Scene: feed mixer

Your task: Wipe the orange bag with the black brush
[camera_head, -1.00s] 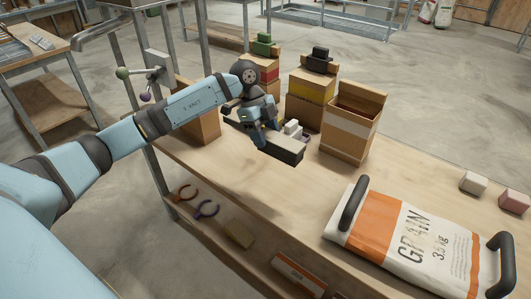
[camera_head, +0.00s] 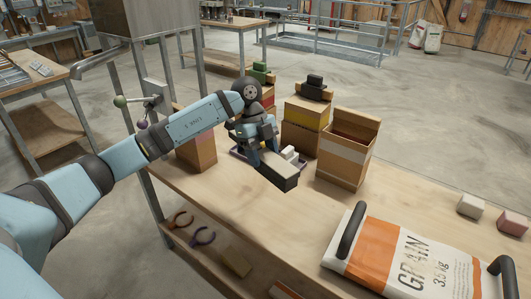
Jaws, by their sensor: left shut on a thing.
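My left gripper (camera_head: 257,146) is shut on the black brush (camera_head: 277,175), a long dark block, and holds it over the back left part of the table. The gripper hides part of the brush. The orange bag (camera_head: 374,243), a white grain sack with a wide orange band and two black handles, lies flat at the front right, apart from the brush. The bag's lower edge is cut off by the frame. My right gripper is not in view.
An open cardboard box (camera_head: 346,157) stands behind and right of the brush. A yellow-banded box (camera_head: 304,112) with a black block on top stands farther back. A white block (camera_head: 470,206) and a pink block (camera_head: 513,221) sit at right. The table between brush and bag is clear.

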